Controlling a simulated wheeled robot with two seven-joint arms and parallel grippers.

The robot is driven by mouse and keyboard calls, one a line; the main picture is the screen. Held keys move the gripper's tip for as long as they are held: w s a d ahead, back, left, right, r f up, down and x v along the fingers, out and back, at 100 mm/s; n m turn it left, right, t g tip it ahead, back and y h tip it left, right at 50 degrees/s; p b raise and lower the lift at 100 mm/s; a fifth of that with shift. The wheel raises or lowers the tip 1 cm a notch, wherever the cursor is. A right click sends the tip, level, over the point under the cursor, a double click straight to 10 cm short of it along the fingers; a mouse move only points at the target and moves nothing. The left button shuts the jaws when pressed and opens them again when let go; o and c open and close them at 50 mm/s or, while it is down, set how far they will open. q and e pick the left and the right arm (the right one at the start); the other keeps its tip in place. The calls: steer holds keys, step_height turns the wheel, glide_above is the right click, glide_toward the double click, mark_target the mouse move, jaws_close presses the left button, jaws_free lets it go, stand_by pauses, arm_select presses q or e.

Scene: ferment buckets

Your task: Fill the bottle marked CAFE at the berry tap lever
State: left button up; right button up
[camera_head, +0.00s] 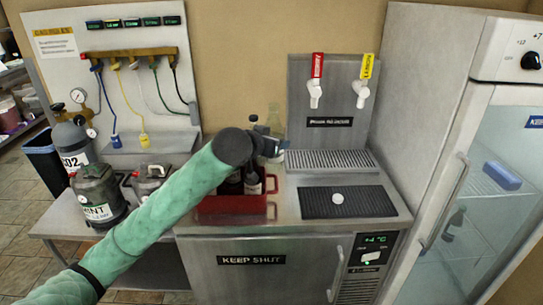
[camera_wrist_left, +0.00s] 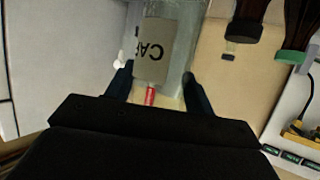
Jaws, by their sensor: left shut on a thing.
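My left gripper (camera_head: 272,143) is shut on a clear glass bottle (camera_head: 276,120) above the counter, left of the taps. In the left wrist view the bottle (camera_wrist_left: 176,28) stands between the fingers of my left gripper (camera_wrist_left: 158,90), and its tan label (camera_wrist_left: 154,52) reads upside down, with "CAF" visible. The berry tap lever (camera_head: 317,65) is red, over a white spout, on the steel tap tower (camera_head: 334,105). The bottle is apart from this tap. My right gripper is not in view.
A yellow tap lever (camera_head: 367,66) is to the right. A ribbed drip tray (camera_head: 330,160) lies below the taps. A red crate (camera_head: 222,205) with dark bottles stands under my left gripper. A black mat (camera_head: 370,203) holds a small white cap (camera_head: 338,198). The fridge (camera_head: 425,90) bounds the right.

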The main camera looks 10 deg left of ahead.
arm_select(q)
steer(key=shift+m+h, duration=0.6)
steer(key=shift+h, duration=0.1)
steer(key=shift+w+a+r, duration=0.1)
steer(key=shift+w+r, duration=0.9)
steer(key=shift+r, duration=0.5)
steer(key=shift+w+a+r, duration=0.15)
steer(key=shift+w+r, duration=0.85)
steer(key=shift+r, duration=0.45)
steer(key=shift+w+a+r, duration=0.1)
steer(key=shift+w+r, duration=0.9)
steer(key=shift+r, duration=0.5)
steer(key=w+d+f+n+y, duration=0.3)
steer(key=w+f+n+y, duration=0.6)
steer(key=w+f, duration=0.55)
steer(key=s+d+f+n+g+y, duration=0.4)
steer(key=d+f+n+g+y, duration=0.2)
steer(key=d+f+n+y, duration=0.4)
steer(key=w+a+m+h, duration=0.1)
steer(key=w+a+m, duration=0.1)
steer(key=w, duration=1.3)
steer(key=shift+w+a+r+h, duration=0.4)
steer(key=shift+a+r, duration=0.05)
steer(key=shift+a, duration=0.1)
